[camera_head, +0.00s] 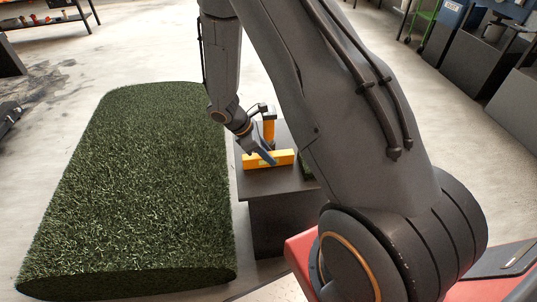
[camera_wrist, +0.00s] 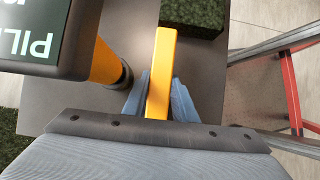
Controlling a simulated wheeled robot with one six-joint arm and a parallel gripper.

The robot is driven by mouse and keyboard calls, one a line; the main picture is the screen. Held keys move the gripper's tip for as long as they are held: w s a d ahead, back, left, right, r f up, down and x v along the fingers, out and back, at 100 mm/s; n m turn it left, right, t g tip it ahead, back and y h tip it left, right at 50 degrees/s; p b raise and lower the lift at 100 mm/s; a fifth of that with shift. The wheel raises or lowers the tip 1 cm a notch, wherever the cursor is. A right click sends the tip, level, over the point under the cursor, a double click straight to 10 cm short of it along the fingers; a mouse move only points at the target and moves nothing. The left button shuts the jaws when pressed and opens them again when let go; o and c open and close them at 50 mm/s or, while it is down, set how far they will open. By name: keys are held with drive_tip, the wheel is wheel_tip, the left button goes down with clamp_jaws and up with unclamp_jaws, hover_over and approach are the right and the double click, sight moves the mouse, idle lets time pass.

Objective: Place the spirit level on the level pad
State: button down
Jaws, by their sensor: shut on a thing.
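The yellow spirit level (camera_head: 284,157) is low over or on the top of a small dark table (camera_head: 265,185); I cannot tell if it touches. My gripper (camera_head: 269,158) is shut on its middle part, with one blue finger on each side. In the wrist view, the level (camera_wrist: 164,55) extends straight ahead between the fingers of my gripper (camera_wrist: 159,98). I cannot make out a separate level pad; my arm hides part of the table's right side.
An orange post (camera_head: 269,128) with a dark sign (camera_wrist: 38,35) stands on the table close to the level. A small turf block (camera_wrist: 193,14) lies at the table's edge. A large turf roll (camera_head: 140,190) is on the left. A red-framed structure (camera_wrist: 289,85) shows at right.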

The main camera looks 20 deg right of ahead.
drive_tip(key=shift+f, duration=0.15)
drive_tip(key=c, duration=1.4)
unclamp_jaws()
drive_tip(key=shift+c, duration=0.2)
